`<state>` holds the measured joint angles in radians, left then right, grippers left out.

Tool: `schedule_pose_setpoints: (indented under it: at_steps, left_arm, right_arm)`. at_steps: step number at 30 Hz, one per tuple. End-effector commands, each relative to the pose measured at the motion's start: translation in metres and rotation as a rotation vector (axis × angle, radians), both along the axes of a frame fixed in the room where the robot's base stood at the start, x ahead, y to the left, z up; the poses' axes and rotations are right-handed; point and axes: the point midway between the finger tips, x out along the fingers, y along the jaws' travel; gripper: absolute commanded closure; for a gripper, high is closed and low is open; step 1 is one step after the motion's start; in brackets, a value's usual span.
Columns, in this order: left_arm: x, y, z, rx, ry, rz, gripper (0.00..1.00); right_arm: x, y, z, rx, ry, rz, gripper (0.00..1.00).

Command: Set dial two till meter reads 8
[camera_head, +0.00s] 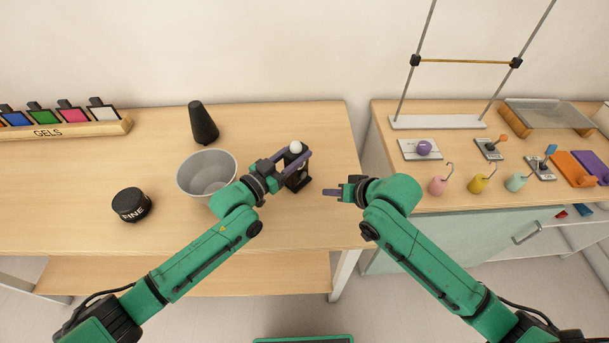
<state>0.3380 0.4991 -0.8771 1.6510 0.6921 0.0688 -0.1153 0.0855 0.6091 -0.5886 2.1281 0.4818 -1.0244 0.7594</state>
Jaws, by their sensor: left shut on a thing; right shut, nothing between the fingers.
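My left gripper (294,161) is shut on a small black device (297,180) with a white ball on top. The device stands near the right edge of the left table, and the fingers partly hide it. My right gripper (333,192) is shut and empty, just right of and below the device, apart from it. No numbered dial or meter reading can be made out. A purple knob on a pale plate (407,155) sits on the right table; whether it is a dial I cannot tell.
A grey bucket (187,178), a black cone (203,123) and a black round tin (131,205) stand on the left table. A gel rack (75,133) is at the back left. The right table holds small levers, coloured hook weights and a metal frame (460,61). A gap separates the tables.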

Motion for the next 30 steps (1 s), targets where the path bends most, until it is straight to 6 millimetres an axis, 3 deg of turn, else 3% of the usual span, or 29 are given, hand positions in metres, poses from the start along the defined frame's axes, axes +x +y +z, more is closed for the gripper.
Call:
schedule_pose_setpoints:
  at_steps: [7, 8, 10, 20, 30]
  left_arm:
    - [0.0, 0.0, 0.0, 0.001, -0.001, 0.001, 1.0]
    - [0.0, 0.0, 0.0, 0.001, -0.001, 0.001, 0.48]
    - [0.0, 0.0, 0.0, 0.001, -0.001, 0.001, 0.21]
    - [-0.001, 0.002, 0.0, 0.001, 0.001, 0.001, 0.2]
    - [-0.046, 0.046, -0.002, 0.002, 0.002, 0.001, 0.2]
  right_arm:
    - [0.0, 0.0, 0.0, 0.0, 0.0, 0.0, 1.0]
    - [0.0, 0.0, 0.0, 0.0, 0.0, 0.0, 1.0]
    - [0.0, 0.0, 0.0, 0.0, 0.0, 0.0, 1.0]
    - [0.0, 0.0, 0.0, 0.0, 0.0, 0.0, 1.0]
    - [0.0, 0.0, 0.0, 0.0, 0.0, 0.0, 1.0]
